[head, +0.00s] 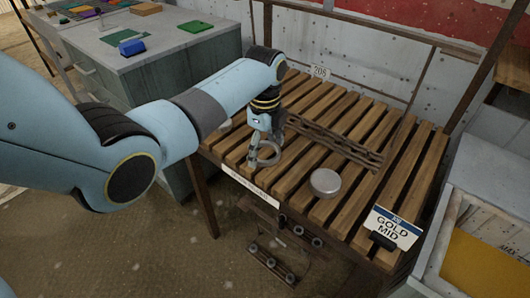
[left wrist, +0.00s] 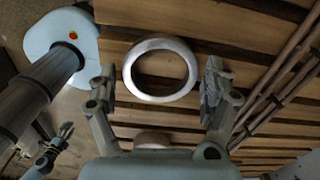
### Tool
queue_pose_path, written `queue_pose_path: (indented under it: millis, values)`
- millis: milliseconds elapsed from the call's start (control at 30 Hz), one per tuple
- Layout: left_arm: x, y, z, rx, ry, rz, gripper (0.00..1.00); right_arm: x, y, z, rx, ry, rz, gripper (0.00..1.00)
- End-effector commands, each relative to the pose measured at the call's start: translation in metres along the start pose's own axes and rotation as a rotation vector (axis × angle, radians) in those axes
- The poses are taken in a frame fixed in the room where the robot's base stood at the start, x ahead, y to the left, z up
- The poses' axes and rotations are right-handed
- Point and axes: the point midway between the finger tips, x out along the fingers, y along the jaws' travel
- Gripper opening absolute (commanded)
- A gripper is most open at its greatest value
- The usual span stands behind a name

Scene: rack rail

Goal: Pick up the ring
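The ring (head: 268,162) is a pale metal hoop at the near left part of the slatted wooden bench. In the left wrist view the ring (left wrist: 128,72) lies between the spread fingers of my left gripper (left wrist: 160,72), with a small gap on each side. The left gripper (head: 264,142) is also in the head view, pointing down at the ring; its fingers partly cover the ring there. It is open and holds nothing. My right arm is outside the head view; a small gripper shape (left wrist: 58,138), seemingly my right one, is low left in the wrist view.
A round grey tin (head: 325,183) stands on the slats right of the ring. A dark rail assembly (head: 335,142) runs across the bench behind it. A "GOLD MID" sign (head: 392,228) is at the right front corner. A grey cabinet (head: 150,70) stands at the left.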

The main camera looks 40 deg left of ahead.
Motion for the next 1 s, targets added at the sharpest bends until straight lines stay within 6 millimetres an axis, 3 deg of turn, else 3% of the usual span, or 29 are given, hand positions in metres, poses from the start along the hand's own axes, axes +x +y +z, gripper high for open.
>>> queue_pose_path:
  millis: [33, 300, 667, 900, 1000]
  values:
    - [0.0, 0.0, 0.0, 0.0, 0.0, 0.0, 0.74, 0.0, 0.0, 0.0, 0.0, 0.0, 0.0, 0.4]
    - [0.0, 0.0, 0.0, 0.0, 0.0, 0.0, 0.39, 0.0, 0.001, -0.001, -0.001, 0.001, 0.001, 0.4]
    - [-0.007, 0.0, 0.0, 0.0, 0.0, 0.0, 0.39, -0.001, 0.004, -0.001, -0.002, 0.001, 0.005, 0.4]
    - [-0.044, -0.001, 0.0, -0.001, 0.0, -0.004, 0.39, -0.005, 0.005, -0.002, -0.002, 0.002, 0.005, 0.4]
    - [-0.055, 0.001, -0.026, 0.003, 0.005, -0.003, 0.39, -0.005, 0.005, -0.002, -0.002, 0.002, 0.005, 0.4]
